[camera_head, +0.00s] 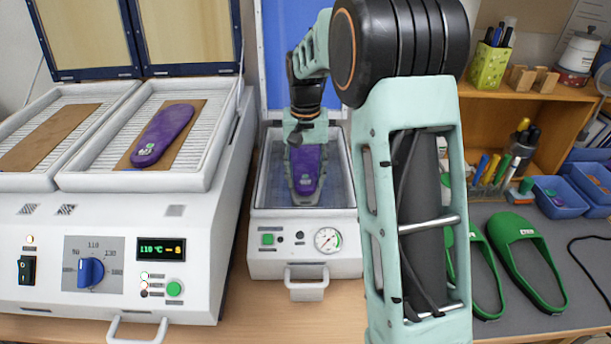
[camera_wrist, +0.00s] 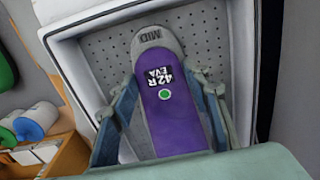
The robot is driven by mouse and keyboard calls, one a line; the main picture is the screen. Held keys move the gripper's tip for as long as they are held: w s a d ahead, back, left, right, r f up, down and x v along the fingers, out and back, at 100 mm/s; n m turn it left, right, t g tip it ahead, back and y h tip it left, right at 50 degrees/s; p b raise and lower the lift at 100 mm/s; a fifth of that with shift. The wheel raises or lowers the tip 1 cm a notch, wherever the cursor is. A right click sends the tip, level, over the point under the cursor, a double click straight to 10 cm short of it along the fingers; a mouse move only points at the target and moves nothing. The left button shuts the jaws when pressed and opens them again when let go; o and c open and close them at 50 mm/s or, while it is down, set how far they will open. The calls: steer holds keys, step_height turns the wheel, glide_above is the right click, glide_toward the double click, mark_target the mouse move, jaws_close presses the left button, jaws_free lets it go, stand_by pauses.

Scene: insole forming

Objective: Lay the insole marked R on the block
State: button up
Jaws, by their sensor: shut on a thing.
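The purple insole marked 42R EVA (camera_wrist: 170,124) is between the two fingers of my gripper (camera_wrist: 168,100), which is shut on it. It also shows below my gripper (camera_head: 305,133) in the head view (camera_head: 306,165). The grey block marked MID (camera_wrist: 158,40) lies under the insole, with its end and edges showing around it. Insole and block point the same way; I cannot tell whether they touch. The block sits in the press tray (camera_head: 342,190). A second purple insole (camera_head: 163,133) lies on a brown sheet in the heater; its marking is too small to read.
The white heater (camera_head: 100,250) stands at the left with its lids raised; its display reads about 119 °C. The press has a raised blue lid (camera_head: 285,50), a gauge and a front handle. Green shoe uppers (camera_head: 530,255) and blue bins (camera_head: 560,197) are at the right.

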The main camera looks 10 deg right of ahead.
steer(key=o, duration=1)
steer(key=shift+r, duration=0.1)
